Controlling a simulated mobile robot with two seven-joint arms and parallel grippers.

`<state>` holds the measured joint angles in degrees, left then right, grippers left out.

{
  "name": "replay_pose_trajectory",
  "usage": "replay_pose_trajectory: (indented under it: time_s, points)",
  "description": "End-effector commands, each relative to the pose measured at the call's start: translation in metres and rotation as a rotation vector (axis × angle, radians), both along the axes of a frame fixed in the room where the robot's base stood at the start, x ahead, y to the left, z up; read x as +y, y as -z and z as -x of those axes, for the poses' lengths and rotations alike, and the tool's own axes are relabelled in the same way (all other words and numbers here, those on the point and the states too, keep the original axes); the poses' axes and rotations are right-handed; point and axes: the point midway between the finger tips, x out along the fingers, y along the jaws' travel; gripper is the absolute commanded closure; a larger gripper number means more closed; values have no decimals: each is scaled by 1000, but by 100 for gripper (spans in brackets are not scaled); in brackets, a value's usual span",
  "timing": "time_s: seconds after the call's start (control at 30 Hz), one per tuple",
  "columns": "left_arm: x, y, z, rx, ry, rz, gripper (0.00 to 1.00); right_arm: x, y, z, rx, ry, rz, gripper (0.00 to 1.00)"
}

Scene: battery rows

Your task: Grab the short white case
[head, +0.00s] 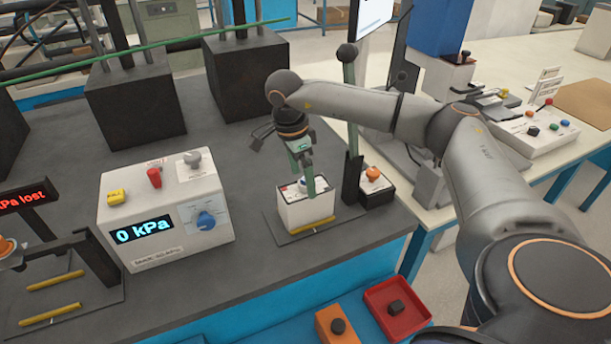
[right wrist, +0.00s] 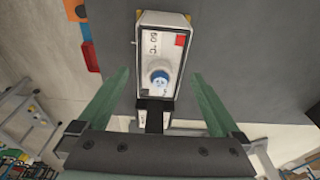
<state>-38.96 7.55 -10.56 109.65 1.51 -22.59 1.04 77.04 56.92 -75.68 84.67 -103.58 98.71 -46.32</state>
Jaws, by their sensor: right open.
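The short white case (head: 306,214) stands upright on a dark plate on the grey bench in the head view. My right gripper (head: 309,189) points down over it from above, with green fingers at its top. In the right wrist view the case (right wrist: 157,38) shows its top face with a blue knob and a red square. There my right gripper (right wrist: 160,75) is open, with one finger on each side of the near part of the case, and nothing is clasped. I cannot tell how deep the fingers reach.
A larger white box (head: 166,208) reading 0 kPa stands to the left. A dark box with an orange button (head: 373,186) and a black post (head: 352,170) stand close on the right. Red (head: 373,300) and orange (head: 325,325) trays lie at the front.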

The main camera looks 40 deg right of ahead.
Motion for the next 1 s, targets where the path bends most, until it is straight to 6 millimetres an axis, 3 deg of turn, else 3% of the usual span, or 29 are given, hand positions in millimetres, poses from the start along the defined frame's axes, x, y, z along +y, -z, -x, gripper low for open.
replay_pose_trajectory:
  time_s: [0.27,0.6,0.87,1.0]
  points:
    - [0,16,0,0,0,0,25,-3,17,1,0,1,0,0]
    - [0,51,0,2,0,1,25,-8,55,2,-1,0,-1,0]
    - [-1,50,0,4,1,1,25,-9,55,3,0,0,-1,0]
    - [-1,49,-1,2,2,2,25,-9,55,3,0,0,-1,14]
